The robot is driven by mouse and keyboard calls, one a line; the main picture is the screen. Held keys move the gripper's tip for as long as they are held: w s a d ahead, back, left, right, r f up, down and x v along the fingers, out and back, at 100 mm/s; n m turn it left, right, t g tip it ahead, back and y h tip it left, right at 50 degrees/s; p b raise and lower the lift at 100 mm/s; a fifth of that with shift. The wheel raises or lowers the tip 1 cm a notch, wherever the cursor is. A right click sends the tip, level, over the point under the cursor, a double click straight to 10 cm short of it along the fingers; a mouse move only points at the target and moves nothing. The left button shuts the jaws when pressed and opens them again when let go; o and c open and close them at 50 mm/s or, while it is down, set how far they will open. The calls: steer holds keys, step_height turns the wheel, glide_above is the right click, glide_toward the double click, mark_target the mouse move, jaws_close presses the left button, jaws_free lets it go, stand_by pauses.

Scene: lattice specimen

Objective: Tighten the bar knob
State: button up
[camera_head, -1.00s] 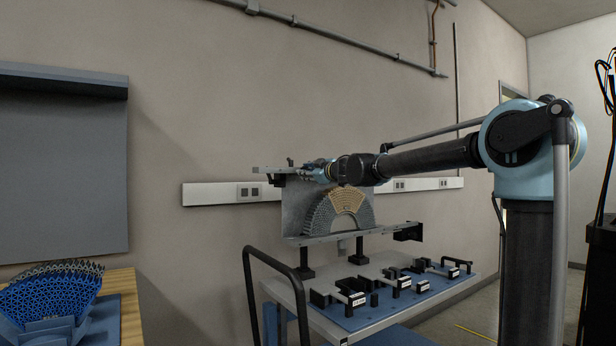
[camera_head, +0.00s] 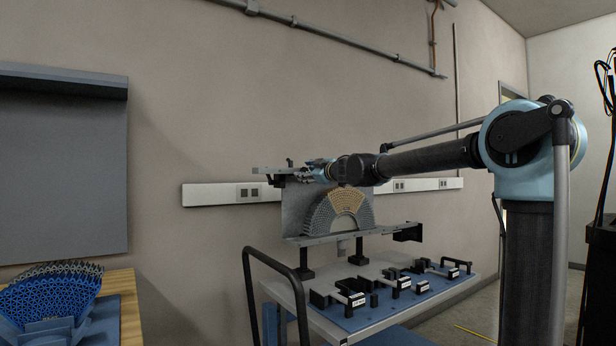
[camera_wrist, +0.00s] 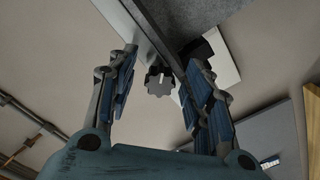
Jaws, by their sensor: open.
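The bar knob (camera_wrist: 160,82) is a dark, lobed knob at the end of the grey bar in the wrist view. My gripper (camera_wrist: 160,75) is open, with one finger on each side of the knob and a visible gap to both. In the head view my gripper (camera_head: 308,171) is at the bar (camera_head: 265,170) along the top of the upright grey plate (camera_head: 294,205). A small dark knob (camera_head: 290,162) stands up near it. A fan-shaped lattice specimen (camera_head: 318,215) sits in front of the plate.
The plate stands on a trolley (camera_head: 275,290) with a black handle (camera_head: 252,275) and a blue mat (camera_head: 350,318) with several black clamps. A blue lattice piece (camera_head: 50,295) is on a wooden table at the left. The wall is close behind.

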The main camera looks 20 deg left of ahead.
steer(key=v, duration=1.2)
steer(key=s+d+n, duration=0.2)
steer(key=n, duration=1.3)
steer(key=s+d+n, duration=0.1)
steer(key=n, duration=1.4)
steer(key=x, duration=1.7)
steer(key=shift+r, duration=0.1)
